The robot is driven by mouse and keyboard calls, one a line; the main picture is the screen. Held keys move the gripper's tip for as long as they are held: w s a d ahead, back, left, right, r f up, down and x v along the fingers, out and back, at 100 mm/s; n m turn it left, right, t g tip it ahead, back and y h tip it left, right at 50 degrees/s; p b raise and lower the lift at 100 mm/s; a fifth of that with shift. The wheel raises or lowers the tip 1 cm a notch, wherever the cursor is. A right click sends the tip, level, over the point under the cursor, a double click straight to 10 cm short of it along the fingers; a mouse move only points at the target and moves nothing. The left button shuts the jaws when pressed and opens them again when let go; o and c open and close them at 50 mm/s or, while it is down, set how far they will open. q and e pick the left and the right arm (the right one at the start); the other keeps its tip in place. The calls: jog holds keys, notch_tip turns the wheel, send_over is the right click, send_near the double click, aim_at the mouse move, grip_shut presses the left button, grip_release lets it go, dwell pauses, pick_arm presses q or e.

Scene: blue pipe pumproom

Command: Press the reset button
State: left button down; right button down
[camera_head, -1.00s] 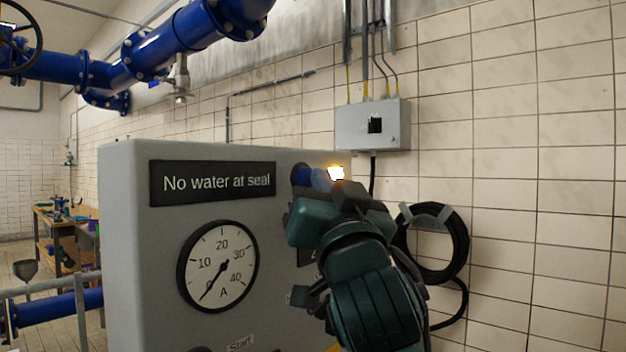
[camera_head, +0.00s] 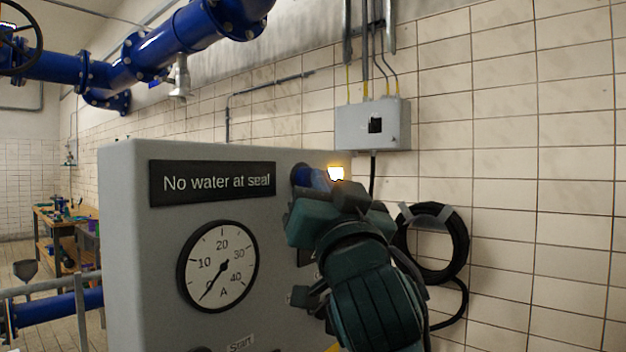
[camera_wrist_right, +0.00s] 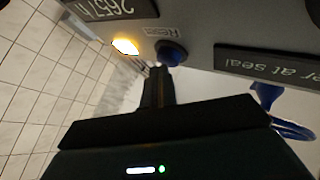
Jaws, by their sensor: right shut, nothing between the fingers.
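The reset button is a round blue knob (camera_head: 301,174) on the upper right of the grey control panel (camera_head: 130,260). In the right wrist view the blue button (camera_wrist_right: 172,53) sits beside a small, upside-down label (camera_wrist_right: 163,32). My right gripper (camera_head: 322,184) is in front of the panel, just right of the button, and partly covers that area. In the right wrist view its fingers (camera_wrist_right: 159,73) are shut and empty, with the tips right at the button's lower edge. I cannot tell whether they touch it. My left gripper is not in view.
A lit yellow lamp (camera_head: 336,173) is right beside the button. The panel also has a "No water at seal" plate (camera_head: 212,183) and a round gauge (camera_head: 218,266). A grey wall box (camera_head: 373,125) and coiled black cable (camera_head: 458,240) are behind on the tiled wall.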

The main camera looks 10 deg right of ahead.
jog(key=shift+w, duration=0.1)
dwell(0.4)
jog(key=shift+w+a, duration=0.3)
jog(key=shift+s+d, duration=0.25)
jog(key=shift+s, duration=0.1)
dwell(0.4)
jog(key=s+d+p, duration=0.1)
jog(key=s+d, duration=0.2)
jog(key=s, duration=0.1)
jog(key=shift+s+d, duration=0.35)
jog(key=shift+d, duration=0.05)
dwell(0.5)
